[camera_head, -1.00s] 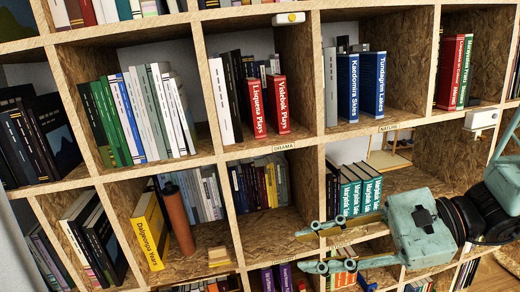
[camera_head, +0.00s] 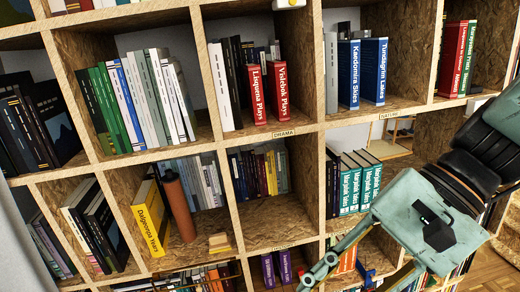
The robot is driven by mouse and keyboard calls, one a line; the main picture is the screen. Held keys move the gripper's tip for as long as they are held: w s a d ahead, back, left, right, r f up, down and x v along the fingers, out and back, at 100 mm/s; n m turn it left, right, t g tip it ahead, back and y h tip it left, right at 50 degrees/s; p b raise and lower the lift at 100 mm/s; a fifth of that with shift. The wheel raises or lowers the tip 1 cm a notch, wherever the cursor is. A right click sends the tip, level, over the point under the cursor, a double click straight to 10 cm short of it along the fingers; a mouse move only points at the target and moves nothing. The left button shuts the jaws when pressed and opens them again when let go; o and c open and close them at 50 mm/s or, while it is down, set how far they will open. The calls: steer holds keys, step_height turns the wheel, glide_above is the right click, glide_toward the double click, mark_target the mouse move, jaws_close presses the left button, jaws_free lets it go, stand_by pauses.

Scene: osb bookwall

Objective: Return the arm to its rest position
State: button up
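My gripper (camera_head: 352,284) is at the lower right of the head view, in front of the bookwall's lower shelves. It is pale green and its fingers point down and to the left. One finger shows in front of the lower compartments; the other runs off the bottom edge of the picture. The fingers stand wide apart, and I see nothing between them. The wrist and the dark arm links behind it reach up to the right edge.
The OSB bookwall (camera_head: 260,136) fills the view. Teal books (camera_head: 358,185) stand close behind my wrist. Wooden floor (camera_head: 490,262) shows at lower right.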

steer(key=s+d+r+n+t+h, duration=0.2)
steer(key=d+n+h, duration=0.1)
steer(key=d+h, duration=0.1)
steer(key=s+d+r+n+t+h, duration=0.2)
steer(key=d+r+n+t+h, duration=0.1)
steer(key=d, duration=0.4)
steer(key=shift+d+r+n+h, duration=0.2)
steer(key=shift+r+n+h, duration=0.2)
steer(key=shift+n, duration=0.2)
steer(key=shift+d, duration=0.1)
